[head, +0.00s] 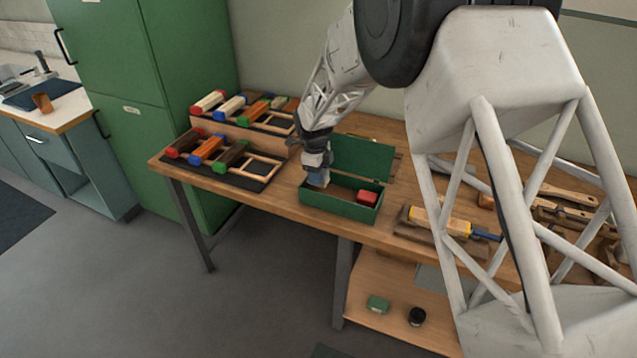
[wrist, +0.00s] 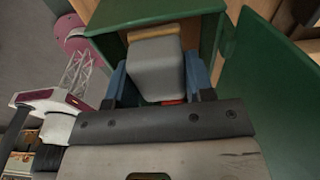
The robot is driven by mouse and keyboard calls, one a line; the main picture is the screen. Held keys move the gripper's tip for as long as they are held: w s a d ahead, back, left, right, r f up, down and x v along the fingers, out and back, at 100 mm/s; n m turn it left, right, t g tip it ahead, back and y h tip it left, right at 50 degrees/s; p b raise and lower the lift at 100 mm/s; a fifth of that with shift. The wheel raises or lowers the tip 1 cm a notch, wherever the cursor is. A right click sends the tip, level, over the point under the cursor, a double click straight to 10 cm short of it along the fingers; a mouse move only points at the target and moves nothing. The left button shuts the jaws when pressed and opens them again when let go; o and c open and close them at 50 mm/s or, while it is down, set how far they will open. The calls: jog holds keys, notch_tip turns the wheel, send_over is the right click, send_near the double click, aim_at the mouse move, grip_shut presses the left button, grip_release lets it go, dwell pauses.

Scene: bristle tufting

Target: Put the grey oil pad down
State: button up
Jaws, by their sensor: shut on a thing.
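The grey oil pad (wrist: 157,72) is a rounded grey block held between the two blue fingers of my gripper (wrist: 157,82) in the wrist view. A tan strip (wrist: 150,33) shows along its far edge. In the head view my gripper (head: 318,172) points down at the left end of an open green box (head: 335,206), and the pad is mostly hidden there. In the wrist view the green box walls (wrist: 150,10) stand around the pad. I cannot tell whether the pad touches the box floor.
A red block (head: 367,197) lies in the box's right part. The raised green lid (head: 362,160) stands behind. Racks with coloured brush blocks (head: 212,148) are at left on the wooden bench (head: 284,201). A yellow-and-blue brush (head: 440,221) lies on a board at right.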

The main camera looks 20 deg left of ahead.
jog(key=shift+f, duration=1.9)
jog(key=shift+f, duration=0.15)
jog(key=o, duration=1)
jog(key=r, duration=0.8)
jog(key=a+r, duration=0.1)
jog(key=r, duration=0.3)
jog(key=shift+a+r, duration=0.1)
jog(key=shift+r, duration=0.05)
